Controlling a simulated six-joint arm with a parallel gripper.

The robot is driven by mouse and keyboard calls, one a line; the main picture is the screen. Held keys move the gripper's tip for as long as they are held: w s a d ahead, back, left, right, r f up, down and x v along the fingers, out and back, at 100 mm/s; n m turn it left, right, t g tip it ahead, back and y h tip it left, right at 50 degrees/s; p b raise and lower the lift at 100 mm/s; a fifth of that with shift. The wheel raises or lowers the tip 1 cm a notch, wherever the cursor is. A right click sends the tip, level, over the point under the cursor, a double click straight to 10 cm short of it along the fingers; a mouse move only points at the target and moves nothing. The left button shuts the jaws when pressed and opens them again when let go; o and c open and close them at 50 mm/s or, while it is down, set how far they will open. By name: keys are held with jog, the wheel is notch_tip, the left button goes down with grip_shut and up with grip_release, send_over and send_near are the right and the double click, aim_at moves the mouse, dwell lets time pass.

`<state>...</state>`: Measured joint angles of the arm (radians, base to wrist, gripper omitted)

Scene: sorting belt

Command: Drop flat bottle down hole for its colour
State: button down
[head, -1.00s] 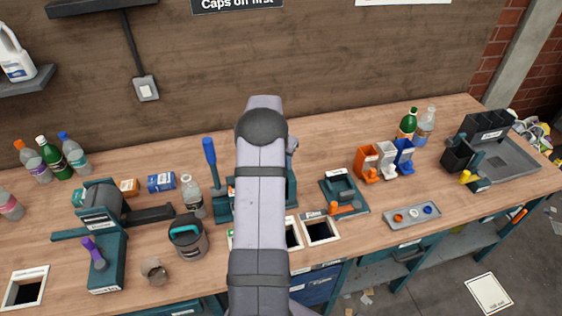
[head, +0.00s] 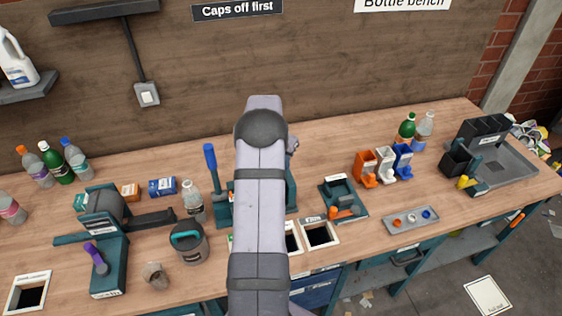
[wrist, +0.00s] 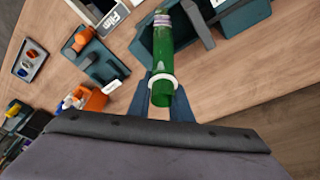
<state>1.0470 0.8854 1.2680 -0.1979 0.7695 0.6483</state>
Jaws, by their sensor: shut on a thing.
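A green bottle (wrist: 166,48) lies between the fingers of my gripper (wrist: 164,92) in the wrist view. The gripper is shut on it. The bottle has a white ring near its lower end in that picture and a pale pinkish band at its far end. I cannot tell how flat it is. In the head view my arm hides the gripper and the bottle. White-rimmed holes are set in the bench: one at the front left (head: 30,275), one right of my arm (head: 335,238) and one partly behind it (head: 300,238). The wrist view shows a hole labelled "Film" (wrist: 113,20).
Other bottles stand at the back left (head: 57,163) and back right (head: 406,131). A teal press (head: 108,252) and a grey pot (head: 189,246) stand left of my arm. Orange, white and blue holders (head: 385,164) and a cap tray (head: 411,221) are on the right.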

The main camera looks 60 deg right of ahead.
jog(key=shift+r+p, duration=1.2)
jog(key=shift+r, duration=1.25)
notch_tip(320, 180, up, 6)
jog(key=p, duration=0.2)
